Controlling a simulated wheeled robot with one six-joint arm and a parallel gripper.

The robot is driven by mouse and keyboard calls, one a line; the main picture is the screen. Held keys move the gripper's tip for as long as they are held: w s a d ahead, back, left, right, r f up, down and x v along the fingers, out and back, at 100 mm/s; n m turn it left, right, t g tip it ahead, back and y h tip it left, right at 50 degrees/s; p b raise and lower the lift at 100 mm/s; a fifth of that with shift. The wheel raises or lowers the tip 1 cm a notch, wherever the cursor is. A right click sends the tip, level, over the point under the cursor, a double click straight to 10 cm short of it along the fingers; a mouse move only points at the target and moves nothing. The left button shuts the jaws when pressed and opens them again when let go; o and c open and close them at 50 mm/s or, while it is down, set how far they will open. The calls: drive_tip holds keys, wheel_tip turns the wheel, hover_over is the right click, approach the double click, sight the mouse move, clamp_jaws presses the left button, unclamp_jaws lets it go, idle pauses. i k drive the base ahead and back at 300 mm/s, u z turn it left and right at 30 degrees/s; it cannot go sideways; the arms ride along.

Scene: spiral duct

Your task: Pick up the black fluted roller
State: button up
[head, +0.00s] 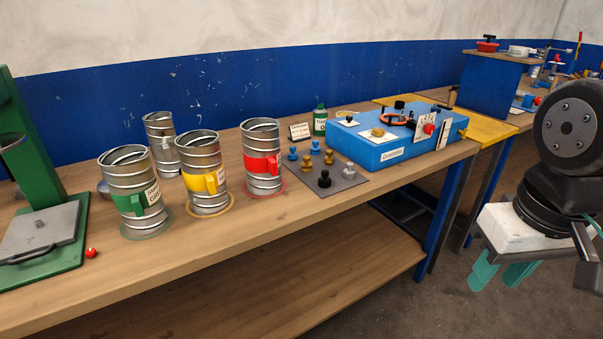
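A small black roller-like piece (324,179) stands upright on a grey mat (345,186) on the wooden bench; its fluting is too small to make out. Beside it on the mat are blue pieces (306,161), brass pieces (329,157) and a grey piece (349,171). My gripper (502,273) hangs at the right, beyond the bench's front edge and over the floor, well apart from the black piece. Its two teal fingers are apart with nothing visible between them.
Ribbed metal duct cans with green (140,200), yellow (205,182) and red (262,164) bands stand left of the mat. A blue box (385,150) with small parts on top stands right of it. A green press (45,170) is at far left.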

sight(324, 182)
drive_tip(key=u, duration=0.1)
drive_tip(key=i, duration=0.95)
drive_tip(key=z, duration=0.3)
